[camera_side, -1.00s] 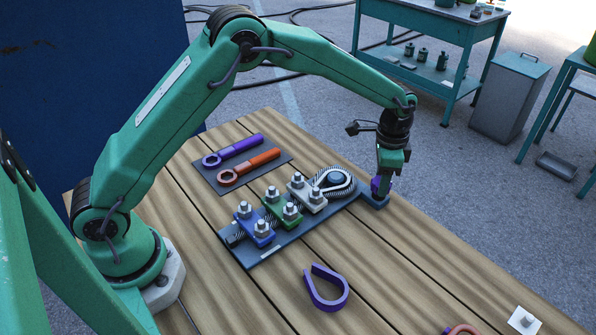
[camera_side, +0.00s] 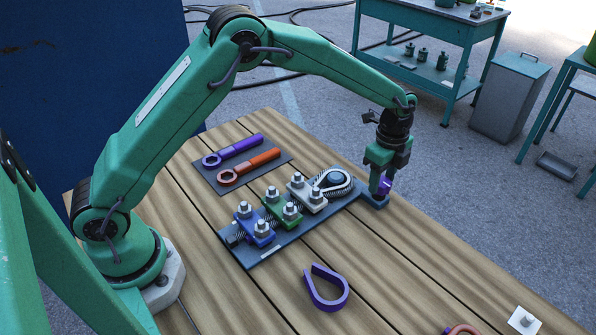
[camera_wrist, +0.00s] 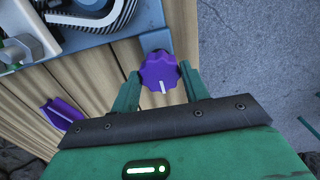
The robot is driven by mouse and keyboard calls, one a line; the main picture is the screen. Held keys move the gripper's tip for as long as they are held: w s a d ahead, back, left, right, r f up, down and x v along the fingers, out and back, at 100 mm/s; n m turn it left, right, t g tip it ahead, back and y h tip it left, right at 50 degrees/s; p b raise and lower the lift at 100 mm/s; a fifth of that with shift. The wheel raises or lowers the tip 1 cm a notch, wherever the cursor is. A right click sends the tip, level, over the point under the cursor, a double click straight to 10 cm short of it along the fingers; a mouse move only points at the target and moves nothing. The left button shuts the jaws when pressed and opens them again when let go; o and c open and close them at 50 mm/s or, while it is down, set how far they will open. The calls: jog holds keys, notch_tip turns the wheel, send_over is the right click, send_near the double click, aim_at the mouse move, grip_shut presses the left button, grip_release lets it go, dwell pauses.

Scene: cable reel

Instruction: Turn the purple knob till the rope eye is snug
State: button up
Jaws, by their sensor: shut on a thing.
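The purple knob (camera_wrist: 158,72) has a scalloped edge and a white mark that points toward my gripper in the wrist view. My gripper (camera_wrist: 160,84) is shut on the knob, one finger on each side. In the side view the knob (camera_side: 385,186) is partly hidden by my gripper (camera_side: 380,188), at the right end of the dark base plate (camera_side: 290,238). The rope eye (camera_side: 345,187) loops around a dark round post (camera_side: 334,180) on that plate. Whether the rope is snug cannot be told. Blue, green and pale clamps with nuts stand along the rope.
A loose purple thimble (camera_side: 327,300) lies in front of the plate. Purple and orange wrenches (camera_side: 250,166) lie on a dark mat (camera_side: 279,161) behind it. A white pad (camera_side: 524,321) lies at the lower right. The wooden table is clear between these things.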

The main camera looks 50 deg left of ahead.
aim_at(382, 181)
jog(key=shift+r, duration=0.1)
dwell(0.3)
jog(key=o, duration=1)
jog(key=shift+r, duration=3.85)
